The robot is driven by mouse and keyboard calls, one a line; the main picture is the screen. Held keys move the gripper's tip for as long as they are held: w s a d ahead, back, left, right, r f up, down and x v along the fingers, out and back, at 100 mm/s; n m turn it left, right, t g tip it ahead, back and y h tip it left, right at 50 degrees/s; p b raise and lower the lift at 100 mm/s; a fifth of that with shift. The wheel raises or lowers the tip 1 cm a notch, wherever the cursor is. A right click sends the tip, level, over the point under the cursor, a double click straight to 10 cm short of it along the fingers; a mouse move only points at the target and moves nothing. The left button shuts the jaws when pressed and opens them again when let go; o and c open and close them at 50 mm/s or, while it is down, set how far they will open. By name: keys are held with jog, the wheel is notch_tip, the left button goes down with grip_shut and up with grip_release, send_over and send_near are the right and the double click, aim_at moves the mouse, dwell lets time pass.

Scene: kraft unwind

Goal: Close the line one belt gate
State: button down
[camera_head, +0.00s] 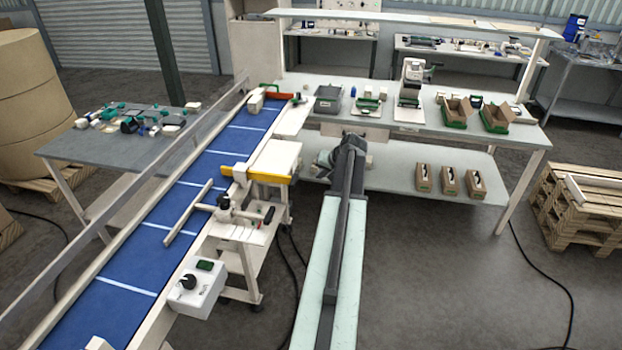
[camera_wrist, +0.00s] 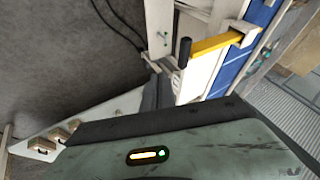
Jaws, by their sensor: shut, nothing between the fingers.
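The belt gate appears to be the yellow bar (camera_head: 262,173) on the right side of the blue belt (camera_head: 165,215). My gripper (camera_wrist: 155,95) is shut and empty, apart from the bar. In the head view my arm reaches forward to the right of the belt; the fingertips are not clear there.
A control box (camera_head: 190,287) with a black knob and a white T-shaped bar (camera_head: 188,220) over the belt are nearer. A workbench (camera_head: 455,120) with boxes stands ahead. A pallet stack (camera_head: 585,205) is at the right. Cables lie on the floor, otherwise clear right of my arm.

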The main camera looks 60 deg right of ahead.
jog(key=w+f+b, duration=0.5)
jog(key=w+f, duration=0.1)
jog(key=w, duration=0.2)
jog(key=shift+w+d+f, duration=0.2)
jog(key=shift+w+f, duration=0.05)
jog(key=shift+w, duration=0.05)
jog(key=shift+d, duration=0.15)
